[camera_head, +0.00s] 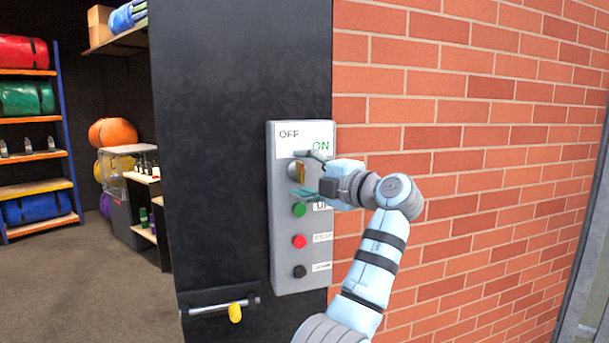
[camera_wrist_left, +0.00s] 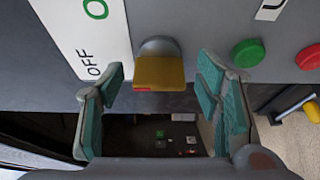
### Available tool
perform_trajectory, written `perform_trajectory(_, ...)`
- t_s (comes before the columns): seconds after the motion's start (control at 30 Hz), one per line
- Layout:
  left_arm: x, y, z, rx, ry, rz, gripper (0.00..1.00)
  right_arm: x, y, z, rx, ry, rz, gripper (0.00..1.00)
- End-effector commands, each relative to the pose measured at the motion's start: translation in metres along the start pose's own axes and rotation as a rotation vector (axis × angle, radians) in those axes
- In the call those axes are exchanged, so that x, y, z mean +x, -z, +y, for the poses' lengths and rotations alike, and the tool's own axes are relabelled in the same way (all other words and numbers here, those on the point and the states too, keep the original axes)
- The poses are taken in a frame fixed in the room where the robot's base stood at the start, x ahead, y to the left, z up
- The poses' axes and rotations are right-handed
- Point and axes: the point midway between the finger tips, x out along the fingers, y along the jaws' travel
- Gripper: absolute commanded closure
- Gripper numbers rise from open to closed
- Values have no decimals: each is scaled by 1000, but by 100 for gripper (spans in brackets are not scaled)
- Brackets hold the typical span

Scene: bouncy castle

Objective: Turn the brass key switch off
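The brass key (camera_head: 301,172) sits in a round metal lock on a grey control panel (camera_head: 285,225), below the OFF and ON labels. Its flat head looks roughly upright; I cannot tell exactly which label it points to. In the left wrist view the key (camera_wrist_left: 159,72) is a yellow block between the fingers, with a red mark on one edge. My left gripper (camera_head: 312,173) is open at the panel, its teal-padded fingers (camera_wrist_left: 162,105) on either side of the key with gaps. My right gripper is not in view.
Below the key are a green button (camera_head: 299,209), a red button (camera_head: 299,241) and a black button (camera_head: 299,271). A yellow-handled bolt (camera_head: 235,312) is on the dark post lower left. A brick wall (camera_head: 470,130) stands right; shelves (camera_head: 38,185) stand far left.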

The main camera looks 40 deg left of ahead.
Motion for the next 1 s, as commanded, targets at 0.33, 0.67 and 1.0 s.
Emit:
perform_trajectory(0.33,-24,-1,0,0,1,-4,42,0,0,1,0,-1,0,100)
perform_trajectory(0.67,-108,0,0,1,1,-2,42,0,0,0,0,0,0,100)
perform_trajectory(1.0,-120,0,0,0,0,1,42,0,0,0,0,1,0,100)
